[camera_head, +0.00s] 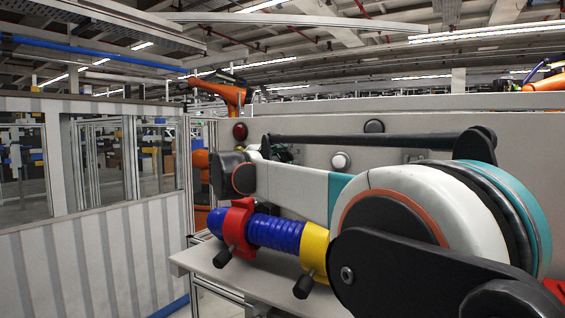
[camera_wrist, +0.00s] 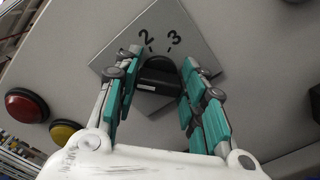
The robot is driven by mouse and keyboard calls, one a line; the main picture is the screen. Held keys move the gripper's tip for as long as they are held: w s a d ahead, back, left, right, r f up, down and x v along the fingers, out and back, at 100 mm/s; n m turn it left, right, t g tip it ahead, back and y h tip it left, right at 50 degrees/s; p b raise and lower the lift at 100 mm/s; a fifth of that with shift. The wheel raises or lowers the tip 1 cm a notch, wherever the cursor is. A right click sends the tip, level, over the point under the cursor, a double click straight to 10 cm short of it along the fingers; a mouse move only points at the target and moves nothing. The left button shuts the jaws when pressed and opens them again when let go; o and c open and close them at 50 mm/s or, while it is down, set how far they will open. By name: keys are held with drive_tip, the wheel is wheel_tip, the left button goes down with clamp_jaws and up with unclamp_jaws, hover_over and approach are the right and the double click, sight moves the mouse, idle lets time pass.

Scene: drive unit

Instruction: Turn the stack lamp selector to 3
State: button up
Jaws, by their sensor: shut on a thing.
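The stack lamp selector is a black knob (camera_wrist: 158,78) on a light grey square plate (camera_wrist: 196,40) in the wrist view. The digits 2 and 3 are printed on the plate just above the knob. My gripper (camera_wrist: 162,62) has its teal-padded fingers on either side of the knob and is shut on it. In the head view my arm hides the selector.
A red button (camera_wrist: 26,105) and a yellow button (camera_wrist: 67,134) sit left of the plate in the wrist view. In the head view, the panel carries a red dome (camera_head: 240,131), a white button (camera_head: 340,161) and a black one (camera_head: 374,126). A windowed partition (camera_head: 90,235) stands left.

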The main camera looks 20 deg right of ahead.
drive_tip(key=m+b, duration=0.1)
drive_tip(key=m, duration=0.3)
drive_tip(key=shift+f+m, duration=0.15)
drive_tip(key=shift+m, duration=0.15)
drive_tip(key=m, duration=0.5)
drive_tip(key=shift+f+m+b, duration=0.15)
drive_tip(key=shift+m+b, duration=0.15)
drive_tip(key=shift+b, duration=0.1)
drive_tip(key=m, duration=0.4)
drive_tip(key=shift+f+b, duration=0.1)
drive_tip(key=shift+b, duration=0.2)
drive_tip(key=m, duration=0.5)
drive_tip(key=shift+f, duration=0.1)
drive_tip(key=shift+m, duration=0.4)
drive_tip(key=o, duration=1.1)
drive_tip(key=shift+a, duration=0.1)
drive_tip(key=shift+c, duration=0.2)
drive_tip(key=shift+a, duration=0.1)
